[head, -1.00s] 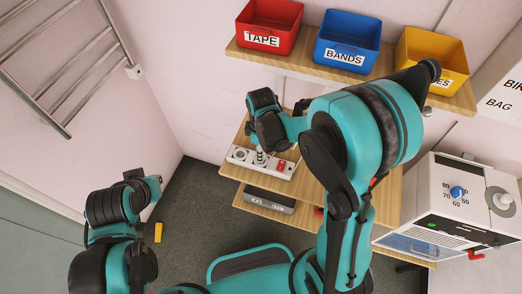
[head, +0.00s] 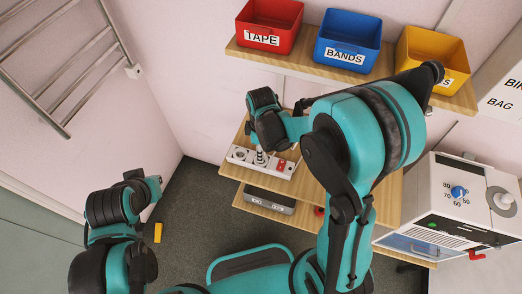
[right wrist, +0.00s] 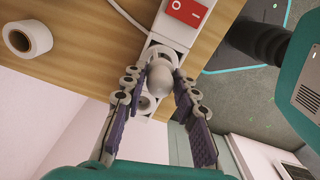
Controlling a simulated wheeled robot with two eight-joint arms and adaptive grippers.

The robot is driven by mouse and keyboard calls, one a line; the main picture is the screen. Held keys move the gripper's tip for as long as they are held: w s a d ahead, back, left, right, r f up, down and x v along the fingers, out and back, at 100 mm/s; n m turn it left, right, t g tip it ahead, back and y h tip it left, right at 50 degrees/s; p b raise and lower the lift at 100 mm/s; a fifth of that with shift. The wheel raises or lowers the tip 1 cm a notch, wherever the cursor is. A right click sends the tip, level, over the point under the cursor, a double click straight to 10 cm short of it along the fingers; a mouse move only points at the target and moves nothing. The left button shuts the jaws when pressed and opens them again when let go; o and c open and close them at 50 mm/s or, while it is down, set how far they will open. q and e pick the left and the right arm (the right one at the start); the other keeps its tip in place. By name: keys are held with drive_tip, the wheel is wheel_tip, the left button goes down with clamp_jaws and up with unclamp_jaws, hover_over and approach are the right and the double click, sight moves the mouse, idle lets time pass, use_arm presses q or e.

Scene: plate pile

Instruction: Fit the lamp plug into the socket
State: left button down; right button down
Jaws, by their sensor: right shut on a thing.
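The white socket strip (head: 273,168) lies on the upper wooden shelf in the head view, with a red switch (head: 281,163) at its right. My right gripper (head: 261,157) points down at the strip. In the right wrist view its two fingers (right wrist: 159,82) are shut on the pale, rounded plug (right wrist: 159,80), which stands over the socket strip (right wrist: 170,45). The plug hides the opening beneath it, so how deep it sits cannot be told. Another round socket (right wrist: 147,103) shows beside it. My left gripper (head: 152,188) is low at the left, its fingers hidden.
A white roll (right wrist: 27,40) lies on the shelf near a pale cable (right wrist: 128,18). Red (head: 268,27), blue (head: 347,42) and yellow (head: 431,58) bins stand on the shelf above. A white machine (head: 450,210) is at the right. A grey box (head: 269,199) sits below.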

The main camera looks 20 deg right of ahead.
drive_tip(key=shift+f+b, duration=1.3)
drive_tip(key=shift+f, duration=0.1)
idle(0.3)
drive_tip(key=c, duration=1.1)
unclamp_jaws()
drive_tip(key=shift+r, duration=0.1)
wheel_tip(320, 180, up, 12)
